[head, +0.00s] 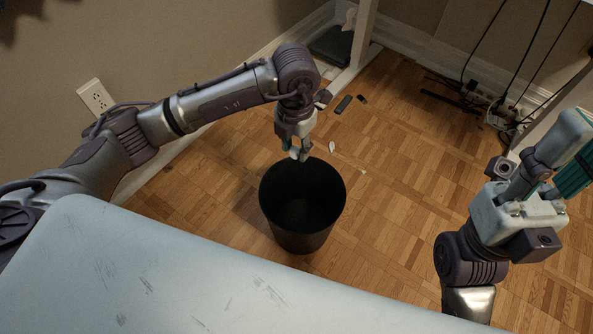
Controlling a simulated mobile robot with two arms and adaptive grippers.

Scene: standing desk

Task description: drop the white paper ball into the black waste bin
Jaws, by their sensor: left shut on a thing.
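The black waste bin (302,212) stands upright on the wood floor, with its open top facing up. My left gripper (300,154) points down, and its fingertips show at the bin's far rim in the picture. It is shut on a small whitish thing, apparently the paper ball (296,153), mostly hidden by the fingers. I cannot tell whether it is directly over the opening. The inside of the bin is dark. My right gripper (571,152) is at the far right, away from the bin; its jaw state is unclear.
A pale desk top (180,275) fills the lower left. A small white object (332,147) lies on the floor behind the bin, near a dark flat item (343,104). Cables (510,100) hang at upper right. Floor right of the bin is clear.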

